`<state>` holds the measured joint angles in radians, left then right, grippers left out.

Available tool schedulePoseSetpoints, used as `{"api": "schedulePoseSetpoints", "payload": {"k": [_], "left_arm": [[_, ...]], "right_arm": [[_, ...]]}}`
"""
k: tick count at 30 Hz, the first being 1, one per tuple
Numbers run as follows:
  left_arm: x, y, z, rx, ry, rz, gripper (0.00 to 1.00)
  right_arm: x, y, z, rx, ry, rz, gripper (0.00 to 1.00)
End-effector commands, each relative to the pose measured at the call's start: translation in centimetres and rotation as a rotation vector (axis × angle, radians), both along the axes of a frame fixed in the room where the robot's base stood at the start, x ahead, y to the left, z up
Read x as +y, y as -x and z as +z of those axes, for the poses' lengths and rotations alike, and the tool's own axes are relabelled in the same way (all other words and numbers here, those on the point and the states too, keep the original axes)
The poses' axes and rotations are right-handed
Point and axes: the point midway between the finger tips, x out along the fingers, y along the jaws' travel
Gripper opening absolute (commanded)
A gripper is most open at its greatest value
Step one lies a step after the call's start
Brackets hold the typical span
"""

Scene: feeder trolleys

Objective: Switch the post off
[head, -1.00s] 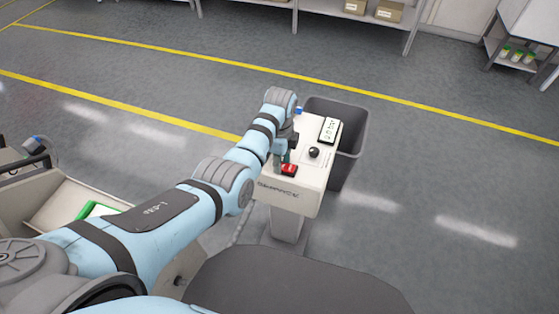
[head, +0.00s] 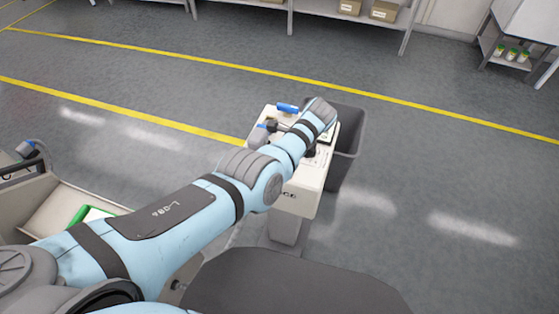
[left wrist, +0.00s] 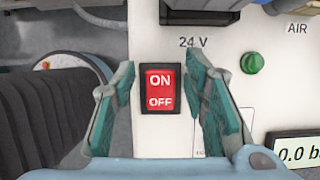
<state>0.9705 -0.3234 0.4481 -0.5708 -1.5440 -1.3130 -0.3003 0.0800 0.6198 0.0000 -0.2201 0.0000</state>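The post (head: 304,203) stands right of centre in the head view, its top largely covered by my left arm. In the left wrist view, a red rocker switch (left wrist: 161,90) in a black frame sits on the pale panel under the "24 V" label. It reads ON above and OFF below. I cannot tell which side is pressed in. My left gripper (left wrist: 162,70) is open, with one teal-padded finger on each side of the switch and nothing between them. I cannot tell its distance from the panel. In the head view the fingers are hidden. My right gripper is not in view.
On the panel are a green lamp (left wrist: 253,63) and a display (left wrist: 301,150). A blue-handled part (head: 288,107) is at the post's far edge. A grey bin (head: 350,143) stands right behind the post. A trolley (head: 50,203) is at left. Floor to the right is clear.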

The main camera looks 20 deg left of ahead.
Motion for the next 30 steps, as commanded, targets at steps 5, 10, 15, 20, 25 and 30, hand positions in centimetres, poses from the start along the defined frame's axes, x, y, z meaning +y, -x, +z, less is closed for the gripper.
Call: {"api": "schedulePoseSetpoints", "payload": {"k": [5, 10, 15, 20, 25, 30], "left_arm": [[0.0, 0.0, 0.0, 0.0, 0.0, 0.001, 0.45], [0.0, -0.1, 0.4, -0.003, 0.001, 0.0, 0.45], [0.0, -0.1, 2.9, -0.006, 0.002, 0.003, 0.45], [0.0, -0.1, 7.3, -0.005, 0.001, 0.001, 0.45], [0.0, 0.0, 9.8, -0.003, 0.001, 0.001, 0.45], [0.0, 0.0, 10.1, 0.0, 0.0, 0.001, 0.45]], "right_arm": [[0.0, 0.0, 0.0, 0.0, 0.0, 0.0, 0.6], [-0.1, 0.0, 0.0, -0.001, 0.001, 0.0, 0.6], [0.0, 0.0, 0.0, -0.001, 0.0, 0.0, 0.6], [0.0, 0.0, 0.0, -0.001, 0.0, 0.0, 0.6], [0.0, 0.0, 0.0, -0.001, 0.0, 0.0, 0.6], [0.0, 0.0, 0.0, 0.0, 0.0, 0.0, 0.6]]}}
